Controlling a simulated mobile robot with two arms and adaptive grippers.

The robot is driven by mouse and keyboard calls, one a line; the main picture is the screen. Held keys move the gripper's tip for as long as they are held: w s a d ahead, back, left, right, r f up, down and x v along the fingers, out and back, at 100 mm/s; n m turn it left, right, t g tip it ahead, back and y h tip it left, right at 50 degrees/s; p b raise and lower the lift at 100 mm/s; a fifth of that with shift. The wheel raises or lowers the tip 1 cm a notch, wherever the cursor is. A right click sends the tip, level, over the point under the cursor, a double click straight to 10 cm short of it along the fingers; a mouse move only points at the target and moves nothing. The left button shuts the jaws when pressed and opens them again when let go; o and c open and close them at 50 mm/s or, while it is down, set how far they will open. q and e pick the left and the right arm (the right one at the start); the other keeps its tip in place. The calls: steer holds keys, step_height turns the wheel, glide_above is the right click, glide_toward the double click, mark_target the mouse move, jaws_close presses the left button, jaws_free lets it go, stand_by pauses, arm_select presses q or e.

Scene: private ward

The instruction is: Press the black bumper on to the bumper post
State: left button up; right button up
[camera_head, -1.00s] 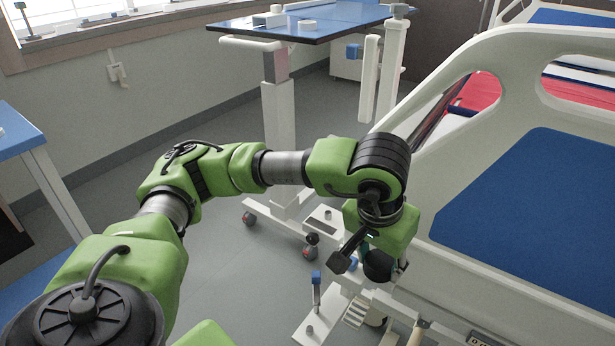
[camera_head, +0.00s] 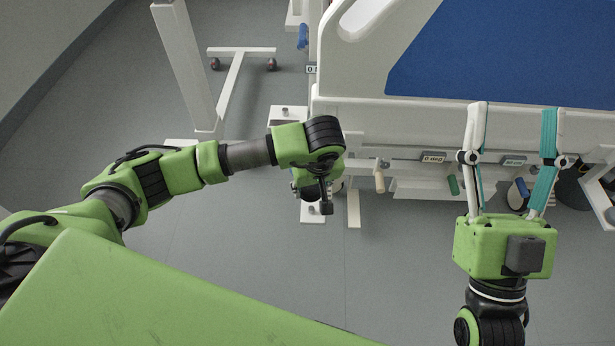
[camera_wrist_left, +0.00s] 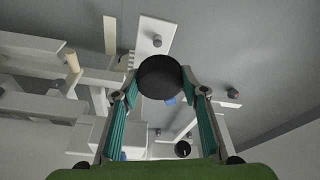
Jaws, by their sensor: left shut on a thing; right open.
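The black bumper (camera_wrist_left: 160,72), a dark round piece, is between the fingertips of my left gripper (camera_wrist_left: 160,84), which is shut on it. In the left wrist view, a white plate with a small grey bumper post (camera_wrist_left: 157,41) lies just beyond the bumper. The bumper looks apart from the post, but the height between them is unclear. In the head view my left gripper (camera_head: 308,182) is low beside the bed's end, its fingers mostly hidden by the wrist. My right gripper (camera_head: 514,112) is open and empty in front of the bed's end.
The white bed end (camera_head: 360,110) with its blue panel (camera_head: 500,55) stands ahead. Below it are a beige handle (camera_head: 379,181) and a green handle (camera_head: 453,185). A white table leg (camera_head: 187,65) stands at the left. The grey floor (camera_head: 230,255) in front is clear.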

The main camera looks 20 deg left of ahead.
arm_select(q)
steer(key=shift+w+d+f, duration=0.1)
steer(key=shift+d+f, duration=0.05)
steer(key=shift+f, duration=0.15)
arm_select(e)
steer(key=shift+w+d+f, duration=0.15)
steer(key=shift+w+f, duration=0.05)
steer(key=shift+w, duration=0.05)
